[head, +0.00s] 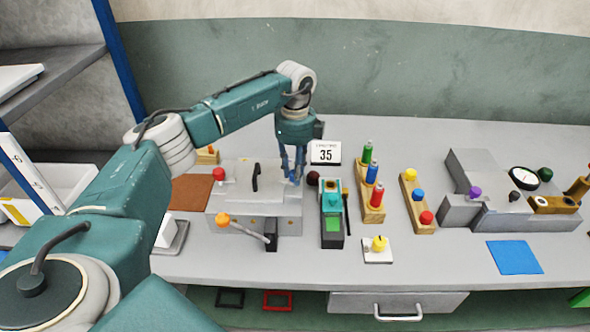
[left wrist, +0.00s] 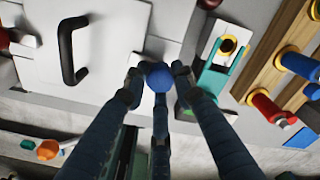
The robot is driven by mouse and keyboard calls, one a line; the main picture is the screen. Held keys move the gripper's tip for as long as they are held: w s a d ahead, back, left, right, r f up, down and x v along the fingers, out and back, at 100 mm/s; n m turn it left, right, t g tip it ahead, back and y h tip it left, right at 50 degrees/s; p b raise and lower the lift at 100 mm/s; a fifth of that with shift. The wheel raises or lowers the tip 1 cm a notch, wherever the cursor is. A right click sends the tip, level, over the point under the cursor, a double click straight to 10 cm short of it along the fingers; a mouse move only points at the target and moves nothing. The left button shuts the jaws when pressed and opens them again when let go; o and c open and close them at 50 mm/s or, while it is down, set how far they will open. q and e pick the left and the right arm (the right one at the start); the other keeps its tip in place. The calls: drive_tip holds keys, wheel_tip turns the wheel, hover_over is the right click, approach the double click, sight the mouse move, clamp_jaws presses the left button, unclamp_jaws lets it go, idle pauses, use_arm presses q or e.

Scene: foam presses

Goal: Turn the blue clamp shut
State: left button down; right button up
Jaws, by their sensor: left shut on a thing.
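The blue clamp's round blue knob (left wrist: 158,76) sits between the fingers in the left wrist view. In the head view a bit of the blue clamp (head: 295,178) shows low between the fingers, at the right rear of the pale grey press (head: 285,222). My left gripper (head: 292,172) reaches down from above and is shut on the knob. Its fingers also show in the left wrist view (left wrist: 158,88). The clamp's lower part is hidden, so I cannot tell its turn angle. A red knob (head: 219,174) is at the press's left rear. My right gripper is out of view.
A black handle (head: 255,177) stands on the press lid, left of my gripper. A card reading 35 (head: 325,153) and a green device (head: 331,225) stand close on the right. Racks with coloured tools (head: 372,212) are farther right. A blue sheet (head: 514,257) lies near the front edge.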

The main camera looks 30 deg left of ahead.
use_arm(q)
drive_tip(key=shift+w+r+n, duration=0.15)
drive_tip(key=shift+n, duration=0.85)
drive_tip(key=c, duration=1.4)
unclamp_jaws()
wheel_tip(320, 180, up, 12)
